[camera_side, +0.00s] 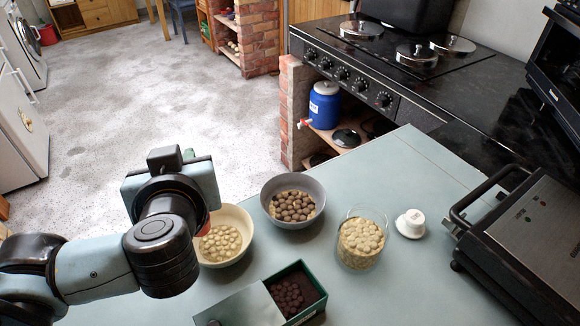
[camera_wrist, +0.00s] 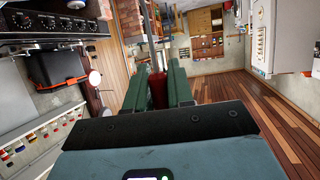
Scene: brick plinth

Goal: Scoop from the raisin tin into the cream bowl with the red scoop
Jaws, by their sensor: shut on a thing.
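The raisin tin (camera_side: 322,303) is a dark green open box at the front of the counter, with dark brown pieces inside. The cream bowl (camera_side: 247,222) stands behind and left of it and holds pale round pieces. My gripper (camera_wrist: 158,72) is shut on the red scoop (camera_wrist: 157,84), whose red part shows between the green fingers in the wrist view. In the side view a small bit of red (camera_side: 204,227) shows beside my wrist, at the left edge of the cream bowl. My arm hides the fingers and most of the scoop there, so its load cannot be seen.
A grey bowl (camera_side: 307,185) with brown and tan pieces stands right of the cream bowl. A clear jar (camera_side: 362,240) of pale pieces and a small white object (camera_side: 410,223) are further right. A black press (camera_side: 530,235) stands at the right edge.

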